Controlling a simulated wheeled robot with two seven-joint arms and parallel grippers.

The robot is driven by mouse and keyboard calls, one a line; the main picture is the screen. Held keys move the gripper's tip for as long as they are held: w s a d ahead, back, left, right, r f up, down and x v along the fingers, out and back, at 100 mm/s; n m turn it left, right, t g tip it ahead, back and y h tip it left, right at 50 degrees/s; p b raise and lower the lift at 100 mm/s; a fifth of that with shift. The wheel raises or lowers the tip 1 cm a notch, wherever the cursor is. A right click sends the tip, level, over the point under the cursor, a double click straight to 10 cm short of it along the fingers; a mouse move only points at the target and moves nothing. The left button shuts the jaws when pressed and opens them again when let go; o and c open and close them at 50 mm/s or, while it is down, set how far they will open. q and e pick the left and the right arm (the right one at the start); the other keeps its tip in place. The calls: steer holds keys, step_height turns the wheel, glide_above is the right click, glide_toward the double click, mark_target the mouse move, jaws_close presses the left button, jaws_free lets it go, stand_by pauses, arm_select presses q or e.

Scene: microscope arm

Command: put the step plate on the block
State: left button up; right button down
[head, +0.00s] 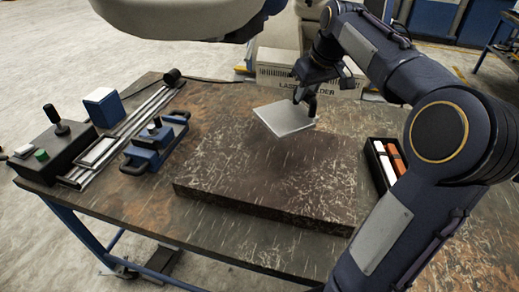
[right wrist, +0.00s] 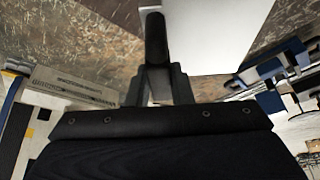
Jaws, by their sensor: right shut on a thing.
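The step plate (head: 284,118) is a thin, light grey square plate. My right gripper (head: 307,98) is shut on its far right edge in the head view. The plate lies over the far part of the block (head: 265,165), a wide, low, brown, scratched slab on the table. I cannot tell whether the plate touches the block or hangs just above it. In the right wrist view the plate (right wrist: 215,32) shows pale beyond my dark fingers (right wrist: 155,55), with brown scratched surface on both sides. My left gripper is not in view.
Left of the block on the table (head: 150,215) are a blue clamp device (head: 155,145), metal rails (head: 130,125), a blue box (head: 103,107) and a joystick box (head: 55,145). A black tray (head: 385,165) stands at right. A pale housing (head: 180,15) overhangs the top left.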

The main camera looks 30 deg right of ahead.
mark_target(269, 126)
steer(key=a+f, duration=0.1)
steer(key=a, duration=0.3)
steer(key=a+f, duration=0.1)
steer(key=a, duration=0.1)
steer(key=shift+w+a+f+b, duration=0.15)
steer(key=shift+a+f+b, duration=0.15)
steer(key=shift+f+b, duration=0.1)
steer(key=a+f+b, duration=0.1)
steer(key=a+f, duration=0.3)
steer(key=f, duration=0.1)
steer(key=shift+w+a, duration=0.15)
steer(key=shift+a, duration=0.15)
steer(key=shift+a+f, duration=0.2)
steer(key=shift+a+f+b, duration=0.15)
steer(key=shift+f+b, duration=0.1)
steer(key=shift+f, duration=0.65)
steer(key=shift+a+f+b, duration=0.1)
steer(key=shift+f+b, duration=0.1)
steer(key=shift+f, duration=0.7)
steer(key=shift+f, duration=0.15)
steer(key=c, duration=1.3)
jaws_free()
